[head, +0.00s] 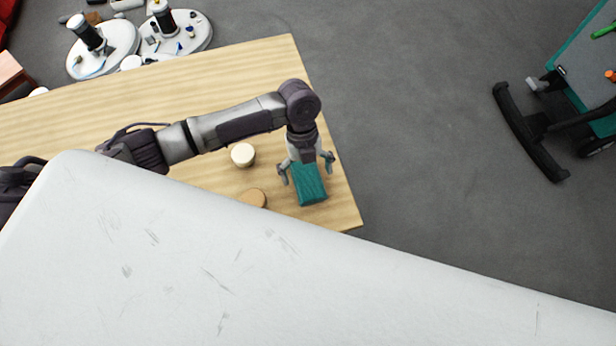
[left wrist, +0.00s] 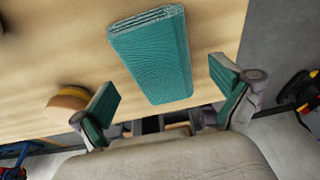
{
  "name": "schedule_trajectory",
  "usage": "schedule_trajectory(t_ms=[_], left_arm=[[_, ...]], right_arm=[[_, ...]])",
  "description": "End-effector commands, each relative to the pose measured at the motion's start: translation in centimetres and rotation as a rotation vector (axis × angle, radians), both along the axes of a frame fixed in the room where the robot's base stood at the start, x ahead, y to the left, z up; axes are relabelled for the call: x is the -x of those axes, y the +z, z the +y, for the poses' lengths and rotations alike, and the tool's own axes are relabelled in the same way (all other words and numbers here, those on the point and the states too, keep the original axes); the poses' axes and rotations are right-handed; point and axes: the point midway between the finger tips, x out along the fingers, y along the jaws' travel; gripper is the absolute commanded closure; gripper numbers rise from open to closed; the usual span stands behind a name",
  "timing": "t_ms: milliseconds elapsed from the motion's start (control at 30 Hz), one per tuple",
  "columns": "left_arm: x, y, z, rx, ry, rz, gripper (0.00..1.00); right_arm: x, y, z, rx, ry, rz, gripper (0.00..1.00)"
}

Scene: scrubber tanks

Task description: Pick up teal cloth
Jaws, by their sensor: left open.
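The teal cloth (head: 310,188) is a folded stack lying on the wooden table near its right edge. In the left wrist view the cloth (left wrist: 153,58) shows its folded layers at the far end, between and beyond the fingers. My left gripper (head: 306,169) is over the cloth, with one finger on each side of it. In the left wrist view my left gripper (left wrist: 168,98) is open and empty, its teal-padded fingers wide apart. Whether the fingers touch the cloth cannot be told. My right gripper is not in view.
A cream round object (head: 243,155) and a tan round object (head: 254,198) stand on the wooden table (head: 345,205) left of the cloth. A large white surface covers the lower head view. Grey floor is clear to the right, up to a teal and grey machine (head: 590,75).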

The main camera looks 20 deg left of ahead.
Motion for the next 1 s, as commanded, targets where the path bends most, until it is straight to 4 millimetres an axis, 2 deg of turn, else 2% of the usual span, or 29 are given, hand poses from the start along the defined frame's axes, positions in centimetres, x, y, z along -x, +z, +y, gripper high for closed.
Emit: schedule_trajectory(t_ms=[133,367,700,1000], left_arm=[[0.32,-1.15,-0.2,0.0,0.001,0.001,0.0],[0.3,-1.27,-0.21,0.0,0.0,-0.001,0.02],[0.28,-1.23,-0.19,0.0,0.0,-0.001,0.57],[0.25,-1.0,-0.19,0.001,0.001,-0.002,0.57]], right_arm=[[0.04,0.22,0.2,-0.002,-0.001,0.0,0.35],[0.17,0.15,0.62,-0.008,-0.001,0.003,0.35],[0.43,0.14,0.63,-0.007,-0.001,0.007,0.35],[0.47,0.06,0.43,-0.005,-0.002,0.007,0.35]])
